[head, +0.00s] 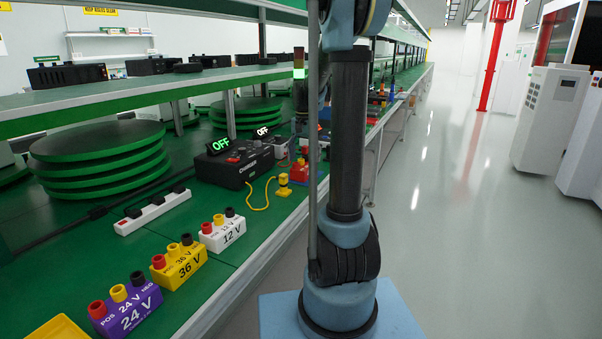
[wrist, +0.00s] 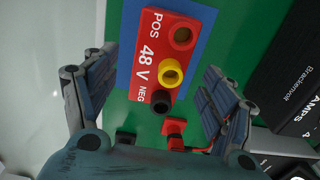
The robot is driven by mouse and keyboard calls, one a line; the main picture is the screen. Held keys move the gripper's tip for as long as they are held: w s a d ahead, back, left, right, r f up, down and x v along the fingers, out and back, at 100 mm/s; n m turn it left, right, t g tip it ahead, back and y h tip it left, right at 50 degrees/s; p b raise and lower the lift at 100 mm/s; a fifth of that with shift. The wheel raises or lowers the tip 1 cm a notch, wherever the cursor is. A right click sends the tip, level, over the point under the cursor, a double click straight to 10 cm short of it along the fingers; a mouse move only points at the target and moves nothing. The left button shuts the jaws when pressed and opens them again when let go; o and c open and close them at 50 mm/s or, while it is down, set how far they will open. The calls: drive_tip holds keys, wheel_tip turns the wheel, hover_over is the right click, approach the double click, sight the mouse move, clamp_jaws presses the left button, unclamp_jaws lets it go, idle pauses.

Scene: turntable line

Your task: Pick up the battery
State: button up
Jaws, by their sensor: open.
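In the wrist view a red battery block (wrist: 150,50) marked 48 V lies between my open fingers, apart from both. It has red, yellow and black terminals on top. My gripper (wrist: 158,68) is empty, one finger on each side of the block. In the head view a purple 24 V battery (head: 125,308), a yellow 36 V battery (head: 180,266) and a white 12 V battery (head: 222,233) stand in a row along the bench edge. My gripper is hidden behind my arm in the head view.
A black charger (head: 232,163) showing OFF stands on the green bench, with a yellow plug (head: 284,186) and cable before it. A white power strip (head: 153,211) and stacked green discs (head: 97,155) are behind. In the wrist view a red plug (wrist: 175,128) lies near the block.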

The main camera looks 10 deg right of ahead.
sight(303, 163)
drive_tip(key=shift+f, duration=2.5)
drive_tip(key=c, duration=1.7)
drive_tip(key=shift+r, duration=0.15)
